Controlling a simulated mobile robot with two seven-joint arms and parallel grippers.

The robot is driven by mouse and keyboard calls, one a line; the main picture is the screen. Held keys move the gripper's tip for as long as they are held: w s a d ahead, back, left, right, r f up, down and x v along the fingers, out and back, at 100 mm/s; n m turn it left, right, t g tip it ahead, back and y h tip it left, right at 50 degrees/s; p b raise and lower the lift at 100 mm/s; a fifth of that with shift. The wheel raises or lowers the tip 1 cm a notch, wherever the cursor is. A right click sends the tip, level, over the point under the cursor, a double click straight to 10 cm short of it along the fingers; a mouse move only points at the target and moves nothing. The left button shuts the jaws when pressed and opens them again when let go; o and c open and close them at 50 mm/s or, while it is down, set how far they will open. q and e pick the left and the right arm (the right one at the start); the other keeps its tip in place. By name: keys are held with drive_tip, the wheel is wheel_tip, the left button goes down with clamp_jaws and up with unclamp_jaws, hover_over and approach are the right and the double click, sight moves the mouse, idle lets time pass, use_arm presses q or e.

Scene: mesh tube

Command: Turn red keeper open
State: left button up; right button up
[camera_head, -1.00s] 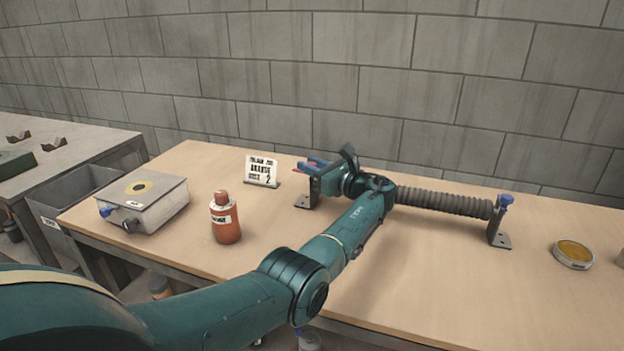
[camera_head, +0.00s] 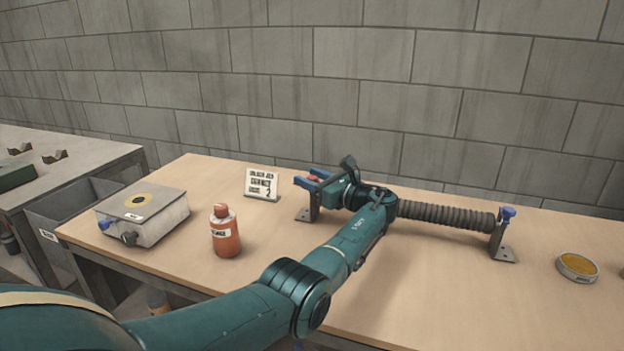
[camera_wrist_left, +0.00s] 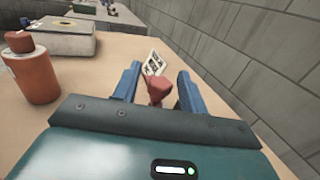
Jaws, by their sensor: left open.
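The red keeper (camera_wrist_left: 158,88) shows in the left wrist view between my two blue fingers, with a gap on each side. In the head view only a small red bit of it (camera_head: 313,178) shows between the fingers, at the top of the left bracket (camera_head: 308,215). My left gripper (camera_head: 312,180) is open around the keeper; its fingers also show in the left wrist view (camera_wrist_left: 158,82). The ribbed mesh tube (camera_head: 445,214) runs right from behind my wrist to the right bracket (camera_head: 503,240), which has a blue keeper (camera_head: 508,214). My wrist hides the tube's left end.
A red bottle (camera_head: 225,234), a small sign (camera_head: 262,184) and a grey box (camera_head: 143,215) stand left of my gripper. A round amber-topped tin (camera_head: 577,267) lies at the right. The block wall (camera_head: 420,80) rises behind the table. The front right tabletop is clear.

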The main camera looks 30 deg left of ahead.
use_arm(q)
drive_tip(key=shift+d, duration=0.1)
drive_tip(key=s+d, duration=0.2)
drive_tip(key=d, duration=1.1)
use_arm(e)
drive_tip(key=shift+r, duration=0.15)
use_arm(q)
drive_tip(key=shift+o, duration=0.4)
drive_tip(key=shift+a, duration=0.1)
